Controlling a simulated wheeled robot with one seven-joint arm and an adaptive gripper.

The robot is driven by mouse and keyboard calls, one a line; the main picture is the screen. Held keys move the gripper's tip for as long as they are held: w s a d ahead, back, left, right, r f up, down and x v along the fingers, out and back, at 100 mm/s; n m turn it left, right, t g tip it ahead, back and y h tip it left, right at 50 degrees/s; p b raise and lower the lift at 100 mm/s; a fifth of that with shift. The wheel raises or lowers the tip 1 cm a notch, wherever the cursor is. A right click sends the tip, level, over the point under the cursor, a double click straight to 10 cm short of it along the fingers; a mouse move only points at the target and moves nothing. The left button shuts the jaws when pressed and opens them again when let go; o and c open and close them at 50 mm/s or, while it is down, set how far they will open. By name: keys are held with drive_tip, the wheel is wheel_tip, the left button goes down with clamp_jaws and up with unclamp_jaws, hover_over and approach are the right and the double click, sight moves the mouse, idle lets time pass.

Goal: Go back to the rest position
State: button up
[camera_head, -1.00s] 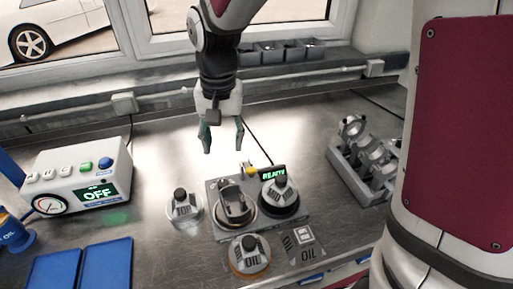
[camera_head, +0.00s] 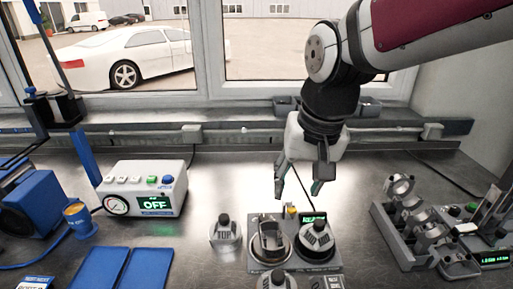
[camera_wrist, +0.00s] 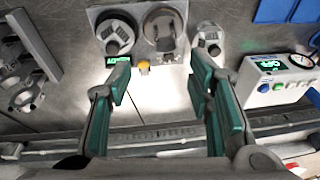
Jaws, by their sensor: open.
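My gripper (camera_head: 297,192) hangs open and empty above the steel bench, near the back of a grey fixture plate (camera_head: 322,267). In the wrist view my gripper (camera_wrist: 163,92) shows two green-padded fingers spread apart with nothing between them. The plate carries a holder with a dark-topped part (camera_head: 270,243) and a round black-knobbed part (camera_head: 317,238). A small green-lit display (camera_head: 313,218) and a yellow button (camera_head: 292,212) sit at its back edge. The fingertips are apart from all of these.
A round weight-like part marked TOP (camera_head: 225,234) stands left of the plate. A white control box (camera_head: 143,188) reads OFF. Blue trays (camera_head: 100,270) lie front left. A grey rack with rings (camera_head: 408,215) stands right. A rail (camera_head: 230,133) runs along the window.

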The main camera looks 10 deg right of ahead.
drive_tip(key=shift+s+r, duration=0.1)
drive_tip(key=shift+s, duration=0.2)
drive_tip(key=shift+s, duration=0.1)
